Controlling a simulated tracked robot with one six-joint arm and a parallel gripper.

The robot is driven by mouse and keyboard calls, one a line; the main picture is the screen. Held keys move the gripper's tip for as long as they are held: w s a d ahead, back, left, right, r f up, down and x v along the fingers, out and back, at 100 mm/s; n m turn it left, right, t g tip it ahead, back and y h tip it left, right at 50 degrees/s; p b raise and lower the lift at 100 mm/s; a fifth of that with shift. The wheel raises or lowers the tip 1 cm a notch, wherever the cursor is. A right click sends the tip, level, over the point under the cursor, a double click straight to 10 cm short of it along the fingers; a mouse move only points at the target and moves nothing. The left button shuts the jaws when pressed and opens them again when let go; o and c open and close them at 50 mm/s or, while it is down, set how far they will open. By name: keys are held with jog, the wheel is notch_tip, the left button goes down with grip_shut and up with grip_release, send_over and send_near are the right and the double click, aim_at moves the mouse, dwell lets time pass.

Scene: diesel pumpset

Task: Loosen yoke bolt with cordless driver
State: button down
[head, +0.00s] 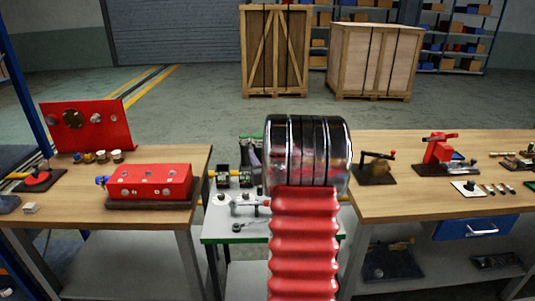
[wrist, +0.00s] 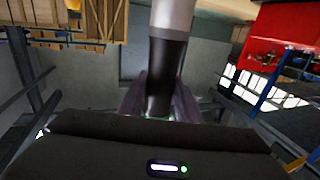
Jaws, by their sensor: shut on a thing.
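In the wrist view my gripper (wrist: 158,110) is shut, its two purplish fingers on either side of a dark cylinder with a light grey upper part (wrist: 172,18). This looks like the cordless driver (wrist: 167,65), but its far end runs out of the picture. In the head view my red ribbed and chrome arm stands in front of the middle bench and hides most of the gripper. A metal fitting with rounded grey parts (head: 240,201) lies on the small middle bench. I cannot make out the yoke bolt for certain in either view.
The left bench (head: 180,155) carries a red block (head: 150,180) and a red upright panel (head: 88,126). The right bench (head: 425,208) carries a red vice-like tool (head: 438,148) and small parts. Wooden crates (head: 375,60) stand behind on open floor. A narrow gap separates left and middle benches.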

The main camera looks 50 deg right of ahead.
jog(key=w+a+n+t+y, duration=0.1)
jog(key=w+a+n+y, duration=0.3)
jog(key=a, duration=0.9)
jog(key=w+a+n+t+y, duration=0.1)
jog(key=w+a+t+y, duration=0.15)
jog(key=w+a, duration=0.75)
jog(key=s+a+r+n+g+y, duration=0.1)
jog(key=a+n+y, duration=0.3)
jog(key=a, duration=2.5)
jog(key=s+y, duration=0.1)
jog(key=y, duration=0.3)
jog(key=shift+s+r+n+g, duration=0.2)
jog(key=shift+s+n+g, duration=0.1)
jog(key=shift+g, duration=0.05)
jog(key=shift+a, duration=0.1)
